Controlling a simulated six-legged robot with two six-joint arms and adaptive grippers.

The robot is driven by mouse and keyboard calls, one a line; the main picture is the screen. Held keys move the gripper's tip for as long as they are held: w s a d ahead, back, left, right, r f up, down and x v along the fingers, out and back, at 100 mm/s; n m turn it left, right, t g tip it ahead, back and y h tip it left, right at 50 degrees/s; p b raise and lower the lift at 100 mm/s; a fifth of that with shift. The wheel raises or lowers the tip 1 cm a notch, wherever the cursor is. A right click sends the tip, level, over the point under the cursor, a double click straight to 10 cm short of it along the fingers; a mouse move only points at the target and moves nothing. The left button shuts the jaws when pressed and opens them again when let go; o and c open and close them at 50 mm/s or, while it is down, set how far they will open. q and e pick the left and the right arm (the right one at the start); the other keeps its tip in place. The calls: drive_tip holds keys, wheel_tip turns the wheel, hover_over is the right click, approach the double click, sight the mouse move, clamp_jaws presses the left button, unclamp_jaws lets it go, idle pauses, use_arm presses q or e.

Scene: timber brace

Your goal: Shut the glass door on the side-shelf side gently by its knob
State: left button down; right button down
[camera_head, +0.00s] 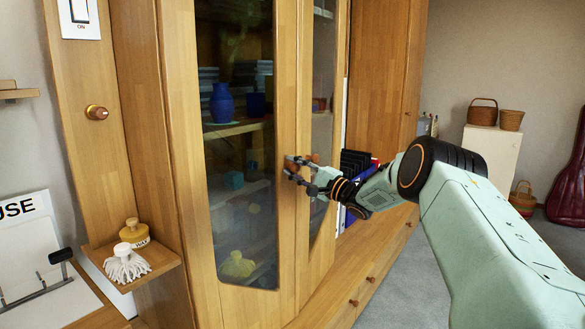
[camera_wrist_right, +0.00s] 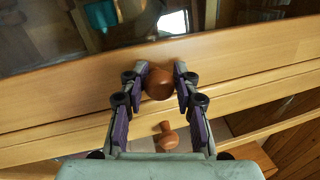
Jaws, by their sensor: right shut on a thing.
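The glass door on the side-shelf side (camera_head: 286,120) is a tall timber frame around a dark pane, with its free edge beside the second glass door (camera_head: 322,60). My right gripper (camera_head: 300,168) reaches in from the right to that edge. In the right wrist view its two fingers (camera_wrist_right: 160,82) are shut on a round brown knob (camera_wrist_right: 159,84) on the timber beside the glass. A second brown knob (camera_wrist_right: 167,136) stands free below it in that view. Whether the door stands slightly ajar is hard to tell. My left gripper is out of view.
A blue vase (camera_head: 221,103) stands behind the glass. Dark upright items (camera_head: 355,162) stand close by my right wrist. Open floor lies at the right.

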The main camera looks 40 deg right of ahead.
drive_tip(key=shift+w+d+r, duration=0.15)
drive_tip(key=shift+w+r, duration=0.05)
drive_tip(key=shift+r, duration=0.35)
drive_tip(key=c, duration=1.4)
unclamp_jaws()
drive_tip(key=o, duration=0.4)
drive_tip(key=shift+w+f, duration=0.15)
drive_tip(key=shift+f, duration=0.05)
drive_tip(key=shift+c, duration=0.2)
drive_tip(key=shift+o, duration=0.3)
drive_tip(key=shift+w+f, duration=0.15)
drive_tip(key=shift+f, duration=0.1)
drive_tip(key=v, duration=1.2)
